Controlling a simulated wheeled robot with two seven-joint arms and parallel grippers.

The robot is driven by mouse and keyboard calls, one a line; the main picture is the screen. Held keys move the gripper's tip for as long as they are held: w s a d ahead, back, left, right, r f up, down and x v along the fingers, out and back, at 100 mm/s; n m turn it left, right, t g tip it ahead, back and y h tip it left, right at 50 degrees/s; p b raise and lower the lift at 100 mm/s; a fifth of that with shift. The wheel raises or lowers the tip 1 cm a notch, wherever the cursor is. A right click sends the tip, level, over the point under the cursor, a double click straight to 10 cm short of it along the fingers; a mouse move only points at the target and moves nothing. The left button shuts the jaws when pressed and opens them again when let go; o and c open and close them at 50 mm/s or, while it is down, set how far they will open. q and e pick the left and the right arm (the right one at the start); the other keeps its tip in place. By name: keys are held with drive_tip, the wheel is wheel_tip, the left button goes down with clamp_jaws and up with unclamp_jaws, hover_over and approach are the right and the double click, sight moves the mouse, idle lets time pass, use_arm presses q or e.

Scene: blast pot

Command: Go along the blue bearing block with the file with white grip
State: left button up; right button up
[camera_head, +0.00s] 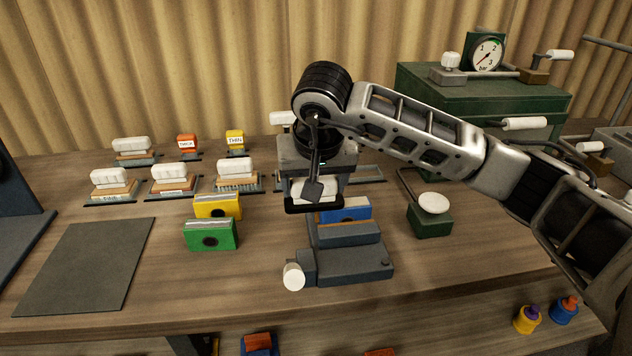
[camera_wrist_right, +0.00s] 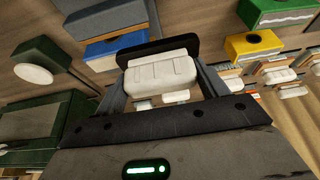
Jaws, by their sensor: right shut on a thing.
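My right gripper (camera_head: 314,188) is shut on the white grip (camera_wrist_right: 160,75) of a file, with a finger on each side of it. The file's dark flat body (camera_wrist_right: 158,50) sits beyond the grip. In the head view, part of the white grip (camera_head: 318,190) shows under my wrist. The blue bearing block (camera_head: 346,212) sits in a grey vise (camera_head: 350,258), just below and right of the held file. In the wrist view the blue block (camera_wrist_right: 115,45) is left of the file's dark body. Whether they touch I cannot tell. My left gripper is not in view.
Yellow (camera_head: 217,206) and green (camera_head: 211,235) blocks stand left of the vise. Several white-gripped tools (camera_head: 172,178) rest on holders at the back left. A green stand with a white knob (camera_head: 433,204) is to the right. A dark mat (camera_head: 85,265) lies bare at left.

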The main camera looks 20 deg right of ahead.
drive_tip(key=shift+r+p, duration=2.1)
drive_tip(key=shift+r, duration=1.5)
drive_tip(key=shift+f, duration=0.1)
